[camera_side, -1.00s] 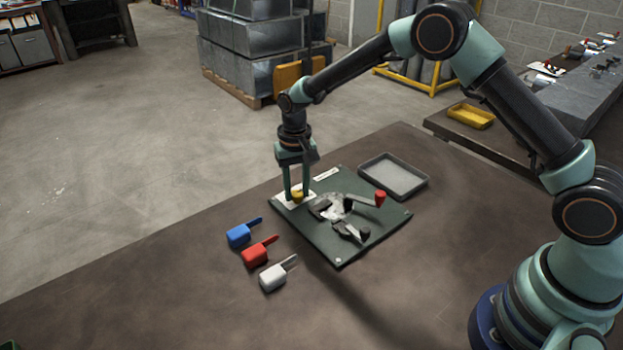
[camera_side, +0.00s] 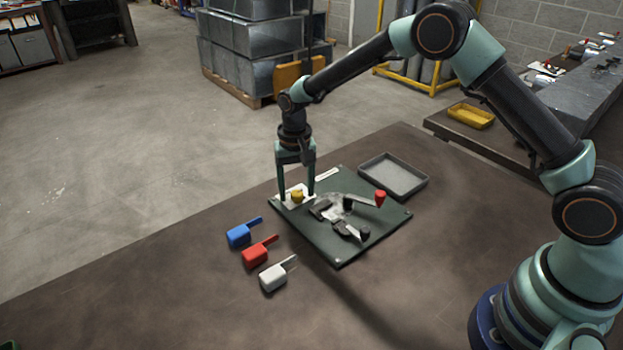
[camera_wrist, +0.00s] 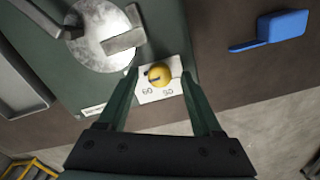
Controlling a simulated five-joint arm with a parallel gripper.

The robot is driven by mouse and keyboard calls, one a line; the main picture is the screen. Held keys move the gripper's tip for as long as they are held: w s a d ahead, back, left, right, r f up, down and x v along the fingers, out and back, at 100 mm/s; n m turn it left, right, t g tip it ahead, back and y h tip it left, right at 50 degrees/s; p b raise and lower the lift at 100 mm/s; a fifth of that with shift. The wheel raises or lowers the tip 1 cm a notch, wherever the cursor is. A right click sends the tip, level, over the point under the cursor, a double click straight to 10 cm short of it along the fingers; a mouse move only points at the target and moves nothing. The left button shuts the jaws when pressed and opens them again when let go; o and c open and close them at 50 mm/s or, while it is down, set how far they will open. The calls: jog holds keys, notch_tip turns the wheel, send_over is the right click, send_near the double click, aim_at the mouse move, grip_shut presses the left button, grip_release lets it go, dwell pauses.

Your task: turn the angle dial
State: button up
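The angle dial is a yellow round knob (camera_side: 297,197) on a white scale plate at the far left corner of the dark green board (camera_side: 338,250). In the wrist view the dial (camera_wrist: 159,75) has a dark mark pointing left, and the plate (camera_wrist: 146,94) reads 60 and 90. My gripper (camera_side: 297,199) points down over the dial with its two fingers on either side. In the wrist view my gripper (camera_wrist: 158,74) is open, with a gap between each finger and the knob.
The board carries a metal disc (camera_wrist: 100,40) with clamp-like bars and a red-knobbed lever (camera_side: 380,198). Blue (camera_side: 238,235), red (camera_side: 257,254) and white (camera_side: 273,277) scoop-shaped pieces lie left of the board. A grey tray (camera_side: 418,187) lies behind it. The front table is clear.

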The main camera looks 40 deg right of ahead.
aim_at(297, 193)
notch_tip(297, 193, up, 12)
dwell(0.6)
